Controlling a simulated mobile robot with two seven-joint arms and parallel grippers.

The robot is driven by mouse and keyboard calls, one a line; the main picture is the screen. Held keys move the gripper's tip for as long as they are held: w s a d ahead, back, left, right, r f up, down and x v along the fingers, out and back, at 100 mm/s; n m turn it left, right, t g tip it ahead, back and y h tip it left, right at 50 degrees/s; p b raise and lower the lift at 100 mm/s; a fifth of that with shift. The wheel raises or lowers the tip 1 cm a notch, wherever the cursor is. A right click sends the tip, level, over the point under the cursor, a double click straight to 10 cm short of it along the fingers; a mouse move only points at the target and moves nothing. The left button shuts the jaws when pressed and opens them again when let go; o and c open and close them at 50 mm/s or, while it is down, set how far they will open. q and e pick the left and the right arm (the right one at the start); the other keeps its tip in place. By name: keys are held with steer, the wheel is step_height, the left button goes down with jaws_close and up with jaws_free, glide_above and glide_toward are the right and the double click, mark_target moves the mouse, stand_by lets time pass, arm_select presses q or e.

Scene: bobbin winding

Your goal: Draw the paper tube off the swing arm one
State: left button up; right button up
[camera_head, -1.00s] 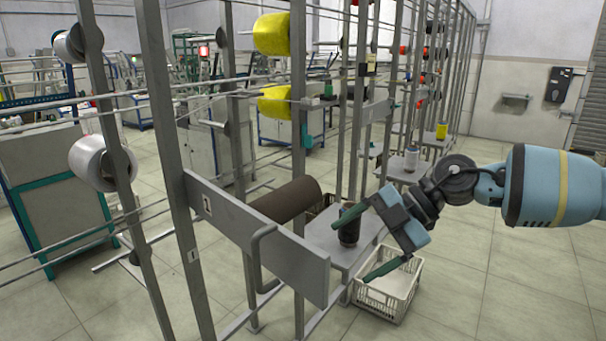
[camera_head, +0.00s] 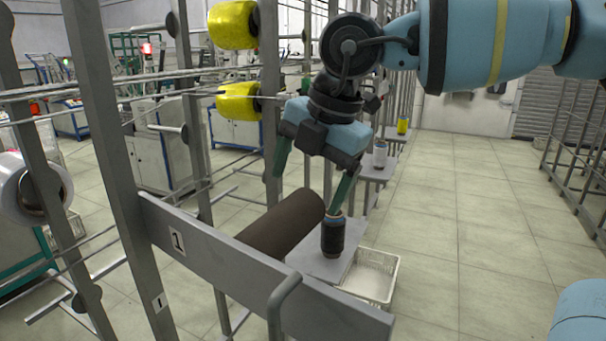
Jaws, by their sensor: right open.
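The paper tube (camera_head: 284,226) is a dark brown cylinder. It lies roughly level behind the grey plate marked 1 (camera_head: 178,242), its far end pointing up and right. The swing arm inside it is hidden. My right gripper (camera_head: 306,193) hangs fingers-down over the tube's far end. My left gripper is not in view.
A dark wound bobbin (camera_head: 333,238) stands upright on a small grey shelf (camera_head: 312,265) close to the right fingertip. A white crate (camera_head: 390,283) is below it. A bent grey bar (camera_head: 279,304) rises before the plate. Yellow bobbins (camera_head: 239,101) hang behind.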

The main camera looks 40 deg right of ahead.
mark_target(300, 202)
steer(key=shift+x, duration=3.85)
steer(key=shift+c, duration=0.5)
steer(key=c, duration=1)
